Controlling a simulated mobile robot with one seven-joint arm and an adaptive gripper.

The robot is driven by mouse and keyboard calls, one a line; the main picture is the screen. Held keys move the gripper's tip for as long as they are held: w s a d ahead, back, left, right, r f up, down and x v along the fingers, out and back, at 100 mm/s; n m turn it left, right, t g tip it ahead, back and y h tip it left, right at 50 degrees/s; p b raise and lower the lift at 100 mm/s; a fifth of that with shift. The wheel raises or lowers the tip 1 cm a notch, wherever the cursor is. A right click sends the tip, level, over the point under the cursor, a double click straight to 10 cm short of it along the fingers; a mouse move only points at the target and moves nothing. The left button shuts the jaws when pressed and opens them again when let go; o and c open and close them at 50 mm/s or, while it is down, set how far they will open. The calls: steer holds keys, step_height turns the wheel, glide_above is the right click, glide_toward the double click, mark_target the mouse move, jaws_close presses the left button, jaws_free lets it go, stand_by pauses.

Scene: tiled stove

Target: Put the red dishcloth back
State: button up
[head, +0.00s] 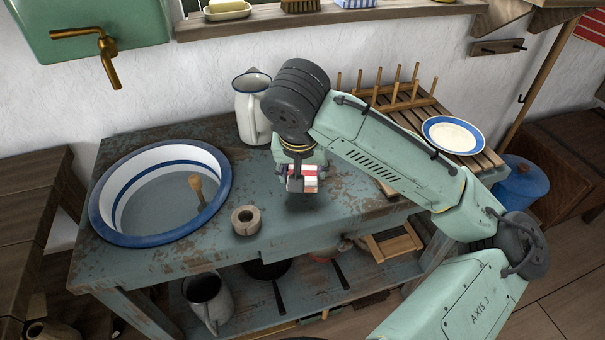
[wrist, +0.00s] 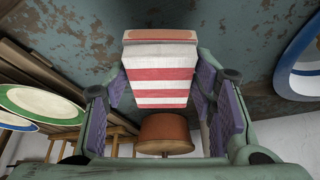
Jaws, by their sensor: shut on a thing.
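The red and white striped dishcloth (head: 303,181) is folded and sits between the fingers of my gripper (head: 299,186), above the blue worn tabletop in the head view. In the wrist view the dishcloth (wrist: 165,72) is a flat folded bundle with its stripes facing the camera. My gripper (wrist: 163,90) has a purple-padded finger on each side of it and is shut on it. The cloth appears to be just over the table, with a dark shadow beneath. Whether its underside touches the wood I cannot tell.
On the table (head: 150,262) are a blue-rimmed basin (head: 107,226), a twine roll (head: 246,219), a white jug (head: 245,116) and a slatted rack (head: 385,92). A blue-rimmed plate (head: 454,135) lies on the slats. A red striped piece (head: 592,26) shows at upper right.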

steer(key=shift+f, duration=1.1)
steer(key=shift+f, duration=0.15)
steer(key=o, duration=1.3)
steer(key=shift+c, duration=0.2)
steer(key=v, duration=1.2)
